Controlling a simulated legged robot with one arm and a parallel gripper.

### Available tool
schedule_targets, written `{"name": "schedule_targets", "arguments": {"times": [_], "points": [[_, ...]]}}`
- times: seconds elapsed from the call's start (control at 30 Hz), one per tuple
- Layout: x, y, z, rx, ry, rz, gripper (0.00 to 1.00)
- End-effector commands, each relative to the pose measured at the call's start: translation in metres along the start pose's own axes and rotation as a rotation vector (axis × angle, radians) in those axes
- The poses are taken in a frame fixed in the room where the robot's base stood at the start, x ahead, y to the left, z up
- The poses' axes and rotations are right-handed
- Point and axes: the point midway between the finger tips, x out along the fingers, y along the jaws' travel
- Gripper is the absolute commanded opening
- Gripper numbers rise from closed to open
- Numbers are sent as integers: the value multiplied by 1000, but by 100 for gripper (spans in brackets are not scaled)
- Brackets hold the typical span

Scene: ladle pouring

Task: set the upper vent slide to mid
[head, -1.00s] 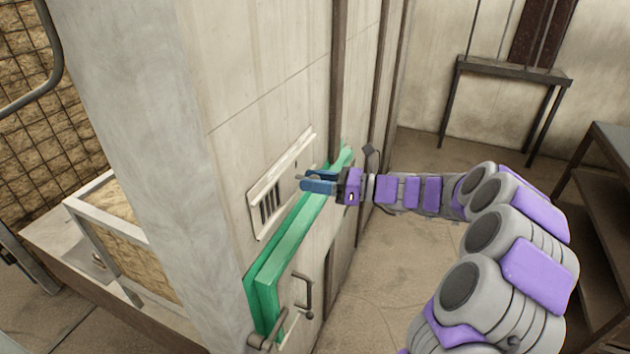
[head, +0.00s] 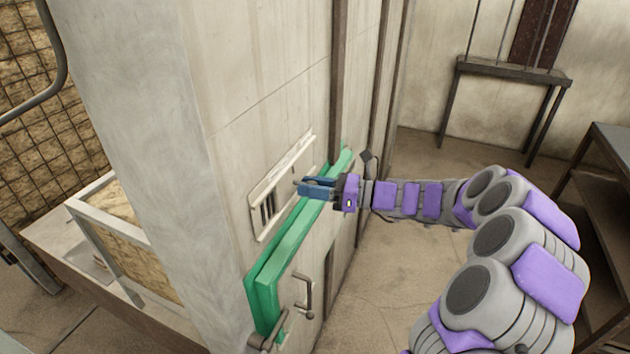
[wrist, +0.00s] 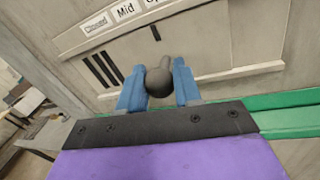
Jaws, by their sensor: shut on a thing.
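The upper vent (head: 256,220) is a pale framed panel on the wall with dark slots at its near end. In the wrist view its slots (wrist: 103,70) show to the left, beside a plain slide plate (wrist: 215,55). Labels "Closed" (wrist: 96,23), "Mid" (wrist: 125,11) and a partly cut-off "Op…" run along the top. My gripper (head: 302,188) is at the vent's face. In the wrist view my gripper (wrist: 158,88) has its blue fingers shut on a dark round knob (wrist: 159,80) in front of the plate. A small dark peg (wrist: 155,33) shows above it, right of "Mid".
A green ledge or bar (head: 290,250) runs along the wall just below the vent. A metal handle (head: 304,295) sticks out below it. A narrow table (head: 510,70) and dark shelves (head: 610,180) stand right, with open floor between.

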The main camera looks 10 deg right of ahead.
Motion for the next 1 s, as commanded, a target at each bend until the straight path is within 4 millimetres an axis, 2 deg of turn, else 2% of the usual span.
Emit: {"name": "schedule_targets", "arguments": {"times": [0.17, 0.47, 0.5, 0.7, 1.0], "points": [[5, 20, -5, 2, 6, 6, 0], [5, 20, -7, -1, 8, 5, 0], [5, 20, -7, 0, 8, 5, 36], [5, 21, -6, -2, 6, 5, 55], [2, 21, -5, -2, 4, 4, 57]]}}
